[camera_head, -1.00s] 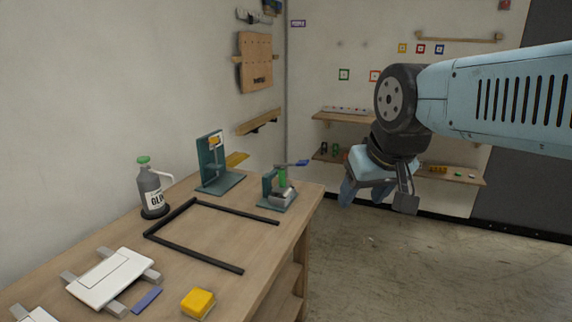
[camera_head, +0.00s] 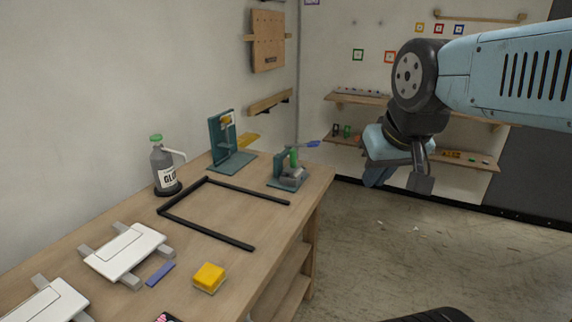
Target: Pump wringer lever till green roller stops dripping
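The wringer (camera_head: 288,180) is a small teal device near the far right corner of the wooden bench. Its green roller (camera_head: 293,158) stands upright on it, and a lever with a blue tip (camera_head: 312,144) sticks out to the right past the bench edge. Whether the roller drips is too small to tell. My gripper (camera_head: 398,182) hangs in the air to the right of the bench, well apart from the wringer. Its fingers point down and look spread, with nothing visible between them.
The bench (camera_head: 190,270) holds a glue bottle (camera_head: 166,168), a teal stand (camera_head: 229,150), a black open frame (camera_head: 207,236), a yellow block (camera_head: 209,277) and white panels (camera_head: 126,250). Shelves (camera_head: 360,97) line the back wall. The floor (camera_head: 400,250) right of the bench is mostly clear.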

